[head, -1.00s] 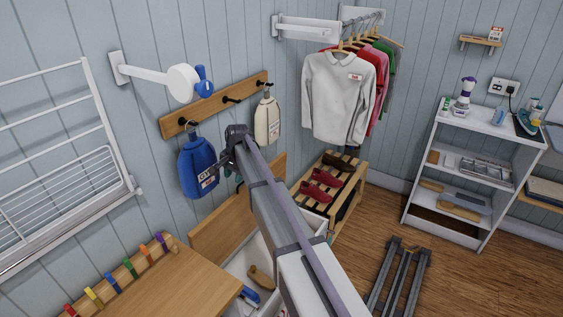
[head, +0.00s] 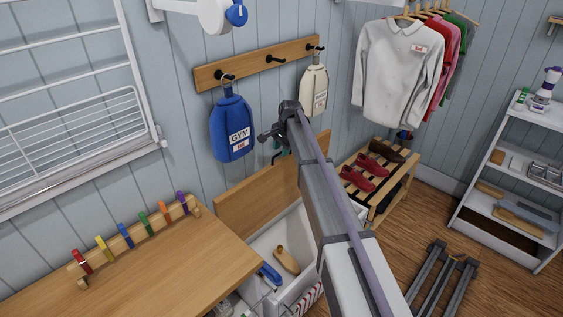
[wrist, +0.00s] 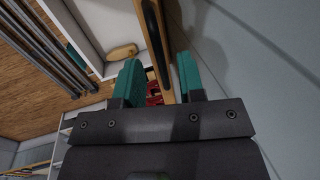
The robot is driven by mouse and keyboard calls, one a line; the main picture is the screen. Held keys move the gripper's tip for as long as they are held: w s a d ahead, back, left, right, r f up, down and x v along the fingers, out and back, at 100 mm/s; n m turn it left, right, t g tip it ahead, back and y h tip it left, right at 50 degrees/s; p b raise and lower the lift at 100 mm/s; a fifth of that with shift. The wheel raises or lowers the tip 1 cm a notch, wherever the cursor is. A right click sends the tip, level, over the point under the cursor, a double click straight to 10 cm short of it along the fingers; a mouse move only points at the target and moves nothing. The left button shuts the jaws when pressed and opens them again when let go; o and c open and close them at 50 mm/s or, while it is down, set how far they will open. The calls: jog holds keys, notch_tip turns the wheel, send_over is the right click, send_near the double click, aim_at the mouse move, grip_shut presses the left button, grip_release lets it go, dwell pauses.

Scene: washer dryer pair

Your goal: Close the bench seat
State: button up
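The bench seat (head: 245,193) is a wooden lid standing raised against the wall, above the white open bench box (head: 305,270). In the wrist view the lid (wrist: 156,45) shows edge-on, with a dark strip along it. My gripper (head: 277,154) is at the lid's top edge, partly hidden behind my arm in the head view. In the wrist view its teal fingers (wrist: 160,76) are apart, one on each side of the lid. Narrow gaps show beside the lid, so no firm hold is visible.
A wooden brush (head: 287,260) and a blue-handled item (head: 270,273) lie in the box. A wooden counter (head: 170,265) stands at left. A blue bottle-shaped bag (head: 233,130) hangs above the lid. A shoe rack (head: 395,190) stands at right.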

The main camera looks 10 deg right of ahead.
jog(key=shift+w+a+f, duration=0.1)
jog(key=shift+f, duration=0.5)
jog(key=shift+r, duration=0.15)
grip_shut()
